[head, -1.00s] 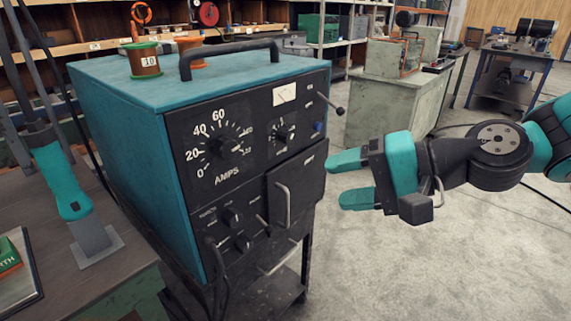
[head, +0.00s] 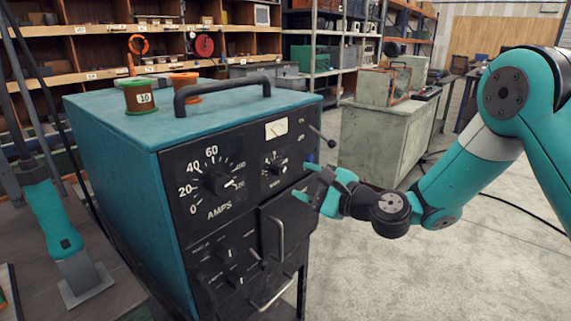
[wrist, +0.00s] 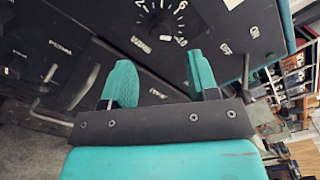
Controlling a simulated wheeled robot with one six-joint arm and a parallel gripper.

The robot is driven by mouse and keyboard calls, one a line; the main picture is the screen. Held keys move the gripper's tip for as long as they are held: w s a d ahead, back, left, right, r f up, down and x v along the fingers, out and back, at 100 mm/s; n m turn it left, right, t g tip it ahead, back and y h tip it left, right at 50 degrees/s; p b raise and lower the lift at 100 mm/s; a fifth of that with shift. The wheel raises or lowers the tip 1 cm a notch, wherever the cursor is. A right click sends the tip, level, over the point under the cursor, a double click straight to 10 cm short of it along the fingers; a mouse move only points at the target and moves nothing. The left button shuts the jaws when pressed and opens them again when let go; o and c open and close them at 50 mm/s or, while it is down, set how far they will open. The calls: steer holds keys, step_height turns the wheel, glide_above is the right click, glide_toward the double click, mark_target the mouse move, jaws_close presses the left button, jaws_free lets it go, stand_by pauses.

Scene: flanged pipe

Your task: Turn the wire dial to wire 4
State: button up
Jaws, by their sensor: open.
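The wire dial (head: 274,168) is a small black knob with white markings on the front panel of a teal machine (head: 120,170), right of the larger AMPS dial (head: 217,182). My gripper (head: 304,180) is open and empty at the panel's right edge, right of and slightly below the dial. In the wrist view its teal fingers (wrist: 160,82) are apart, with the dial beyond them, not between them.
A hinged cover with a handle (head: 279,236) sits below the dial. A lever (head: 322,135) sticks out at the panel's upper right. Wire spools (head: 138,97) and a carry handle (head: 222,86) are on top. The floor to the right is open.

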mark_target(283, 172)
steer(key=p+x, duration=0.1)
steer(key=x, duration=0.5)
steer(key=shift+a, duration=0.1)
steer(key=c, duration=0.9)
